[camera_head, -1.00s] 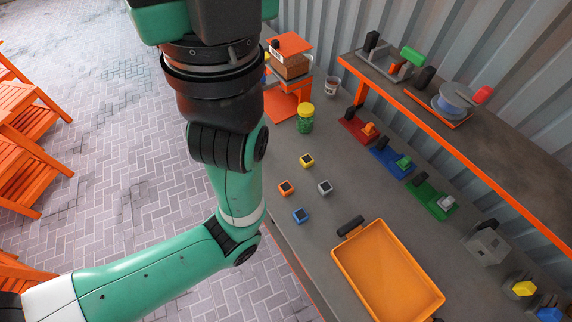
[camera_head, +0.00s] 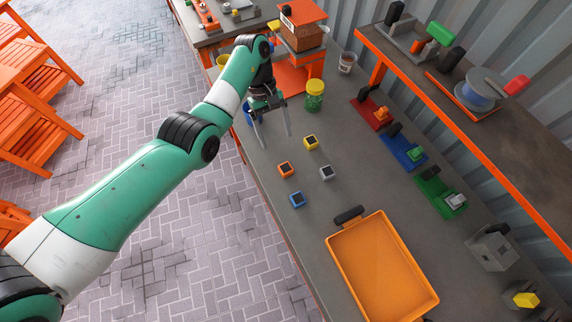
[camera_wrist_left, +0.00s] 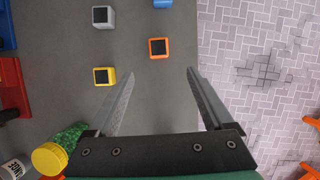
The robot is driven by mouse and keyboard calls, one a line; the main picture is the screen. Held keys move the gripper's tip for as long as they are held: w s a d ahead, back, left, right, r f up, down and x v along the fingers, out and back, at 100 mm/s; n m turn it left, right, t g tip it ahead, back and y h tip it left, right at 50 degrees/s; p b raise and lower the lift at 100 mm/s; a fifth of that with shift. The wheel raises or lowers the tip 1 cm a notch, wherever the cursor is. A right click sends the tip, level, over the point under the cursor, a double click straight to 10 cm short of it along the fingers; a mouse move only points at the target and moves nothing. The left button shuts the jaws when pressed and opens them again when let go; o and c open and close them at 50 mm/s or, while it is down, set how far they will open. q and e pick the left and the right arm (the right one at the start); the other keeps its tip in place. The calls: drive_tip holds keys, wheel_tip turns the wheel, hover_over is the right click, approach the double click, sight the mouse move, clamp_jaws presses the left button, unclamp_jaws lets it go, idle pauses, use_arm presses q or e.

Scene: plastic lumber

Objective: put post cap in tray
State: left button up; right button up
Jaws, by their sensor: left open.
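Several small post caps with dark square centres sit apart on the grey bench: a yellow cap (camera_head: 311,143), an orange cap (camera_head: 286,170), a grey cap (camera_head: 327,173) and a blue cap (camera_head: 297,200). The orange tray (camera_head: 334,252) lies further along the bench, with a black handle at its end. My left gripper (camera_head: 276,140) is open and empty, its fingers pointing down beside the yellow cap. In the left wrist view the orange cap (camera_wrist_left: 159,48) shows beyond the gap between the fingertips (camera_wrist_left: 160,75), and the yellow cap (camera_wrist_left: 104,77) lies left of them. My right gripper is not in view.
A green jar with a yellow lid (camera_head: 315,95) stands close to my left gripper. Red (camera_head: 366,116), blue (camera_head: 402,152) and green (camera_head: 440,197) tool stands line the bench below an orange-edged shelf. The bench is clear between the caps and the tray.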

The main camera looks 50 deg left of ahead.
sight(285, 167)
use_arm(q)
drive_tip(key=b+x, duration=0.1)
drive_tip(key=x, duration=0.7)
drive_tip(key=d+b+x, duration=0.1)
drive_tip(key=x, duration=0.3)
drive_tip(key=shift+r+b, duration=0.25)
drive_tip(key=shift+b, duration=0.05)
drive_tip(key=shift+a, duration=0.1)
clamp_jaws()
